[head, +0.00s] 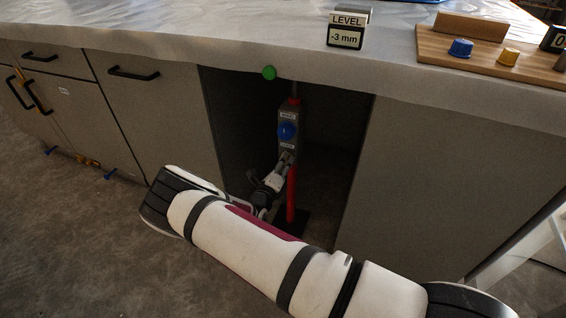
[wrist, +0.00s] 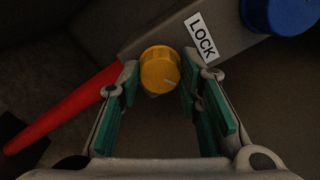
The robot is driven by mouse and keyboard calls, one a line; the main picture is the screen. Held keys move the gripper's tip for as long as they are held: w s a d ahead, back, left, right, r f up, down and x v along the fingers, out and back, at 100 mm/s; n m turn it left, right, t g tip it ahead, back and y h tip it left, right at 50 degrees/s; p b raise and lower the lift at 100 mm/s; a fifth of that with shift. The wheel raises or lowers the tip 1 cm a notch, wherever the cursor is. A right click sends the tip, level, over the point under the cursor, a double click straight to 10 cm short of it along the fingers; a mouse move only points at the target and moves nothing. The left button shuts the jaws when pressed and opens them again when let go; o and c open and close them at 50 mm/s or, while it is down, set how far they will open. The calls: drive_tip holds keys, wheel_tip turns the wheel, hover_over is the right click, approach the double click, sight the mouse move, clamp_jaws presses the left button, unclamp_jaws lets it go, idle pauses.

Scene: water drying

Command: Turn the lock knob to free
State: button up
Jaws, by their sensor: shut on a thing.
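The yellow lock knob (wrist: 157,66) sits on the grey box beside the white LOCK label (wrist: 201,39) in the wrist view. It has a short light mark at its lower right. My gripper (wrist: 160,72) is shut on the knob, with one finger on each side. In the head view my gripper (head: 285,160) reaches the lower end of the grey box (head: 288,116) under the counter. There the yellow knob is hidden by the gripper.
A blue knob (head: 287,131) is on the same box, and a red bar (head: 291,197) runs below it. Cabinet panels flank the opening. The level display (head: 345,38) reads -3 mm. A wooden board (head: 470,62) holds coloured knobs.

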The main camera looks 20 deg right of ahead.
drive_tip(key=n, duration=1.1)
drive_tip(key=shift+f, duration=0.15)
drive_tip(key=shift+n, duration=0.5)
drive_tip(key=o, duration=1.1)
drive_tip(key=shift+o, duration=0.2)
drive_tip(key=shift+s+a, duration=0.1)
drive_tip(key=v, duration=1.1)
drive_tip(key=shift+s+a, duration=0.2)
drive_tip(key=shift+s, duration=0.15)
